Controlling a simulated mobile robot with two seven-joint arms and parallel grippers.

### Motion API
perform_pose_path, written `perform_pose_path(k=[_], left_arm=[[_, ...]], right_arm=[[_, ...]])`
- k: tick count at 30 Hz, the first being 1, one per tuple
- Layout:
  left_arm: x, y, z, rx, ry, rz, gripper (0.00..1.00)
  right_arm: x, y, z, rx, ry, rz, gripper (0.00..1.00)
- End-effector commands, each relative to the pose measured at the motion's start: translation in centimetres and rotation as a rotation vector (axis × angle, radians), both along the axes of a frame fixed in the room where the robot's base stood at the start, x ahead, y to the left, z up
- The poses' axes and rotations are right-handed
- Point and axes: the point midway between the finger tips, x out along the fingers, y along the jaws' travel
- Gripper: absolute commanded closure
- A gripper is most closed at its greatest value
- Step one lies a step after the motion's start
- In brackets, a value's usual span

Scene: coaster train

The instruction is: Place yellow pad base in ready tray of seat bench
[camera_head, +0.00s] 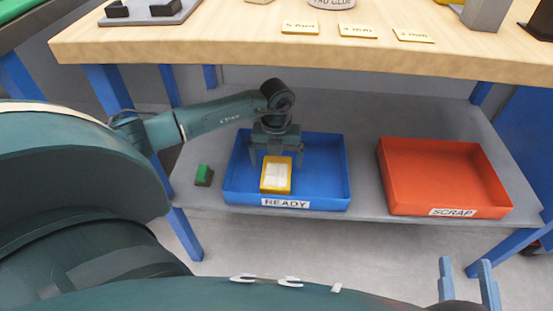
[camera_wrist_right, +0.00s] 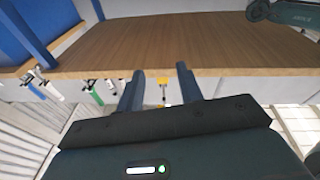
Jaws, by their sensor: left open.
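The yellow pad base (camera_head: 276,187), with a pale pad on top, lies inside the blue ready tray (camera_head: 330,197), near its front wall above the READY label. The tray stands on the grey lower shelf of the bench. My left gripper (camera_head: 276,159) is just above and behind the pad base, its fingers spread and pointing down over the tray. It is open, and I cannot tell whether a finger touches the pad base. My right gripper (camera_head: 468,285) is at the bottom right, away from the bench, open and empty. Its two fingers also show apart in the right wrist view (camera_wrist_right: 160,82).
A red scrap tray (camera_head: 445,205) stands on the right of the shelf. A small green block on a dark base (camera_head: 204,175) lies left of the ready tray. The wooden bench top (camera_head: 230,50) overhangs the shelf and carries several labels. Bare shelf lies between the trays.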

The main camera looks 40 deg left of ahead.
Motion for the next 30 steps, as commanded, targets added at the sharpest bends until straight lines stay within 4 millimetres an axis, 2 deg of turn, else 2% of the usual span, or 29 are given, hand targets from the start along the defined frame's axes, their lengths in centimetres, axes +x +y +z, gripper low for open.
perform_pose_path(k=[1, 7, 14, 17, 20, 23, 24, 25, 26, 27, 29, 30], left_arm=[[0.0, 0.0, 2.0, 0.001, -0.001, 0.000, 0.06], [0.0, 0.0, 5.0, 0.000, 0.000, 0.000, 0.06], [0.0, 0.0, 6.5, -0.001, 0.001, 0.000, 0.06], [-0.4, -1.1, 6.2, -0.034, 0.004, -0.020, 0.06], [-1.7, -4.8, 4.9, -0.165, 0.011, -0.083, 0.06], [-4.6, -12.2, 3.9, -0.434, 0.011, -0.180, 0.06], [-6.3, -15.9, 4.1, -0.581, 0.004, -0.214, 0.06], [-7.6, -18.7, 4.6, -0.705, -0.007, -0.231, 0.06], [-8.9, -21.4, 5.5, -0.831, -0.021, -0.238, 0.06], [-10.6, -24.7, 7.2, -1.009, -0.046, -0.226, 0.06], [-12.6, -28.6, 10.7, -1.276, -0.100, -0.156, 0.06], [-13.4, -30.2, 13.1, -1.434, -0.142, -0.079, 0.06]], right_arm=[[-0.1, -0.2, 0.9, -0.025, 0.004, -0.010, 0.64], [-0.2, -0.8, 0.8, -0.099, 0.040, -0.039, 0.64], [0.1, -1.6, 0.3, -0.110, 0.167, -0.073, 0.64], [0.1, -1.7, 0.1, -0.112, 0.186, -0.076, 0.64], [0.1, -1.7, 0.0, -0.112, 0.191, -0.076, 0.64], [0.1, -1.7, 0.0, -0.112, 0.190, -0.076, 0.64], [0.1, -1.7, 0.0, -0.113, 0.190, -0.076, 0.64], [0.1, -1.7, 0.0, -0.113, 0.190, -0.076, 0.64], [0.1, -1.7, 0.0, -0.112, 0.189, -0.076, 0.64], [0.1, -1.7, 0.0, -0.112, 0.189, -0.076, 0.64], [0.1, -1.7, 0.1, -0.112, 0.189, -0.076, 0.64], [0.1, -1.7, 0.1, -0.112, 0.189, -0.076, 0.64]])
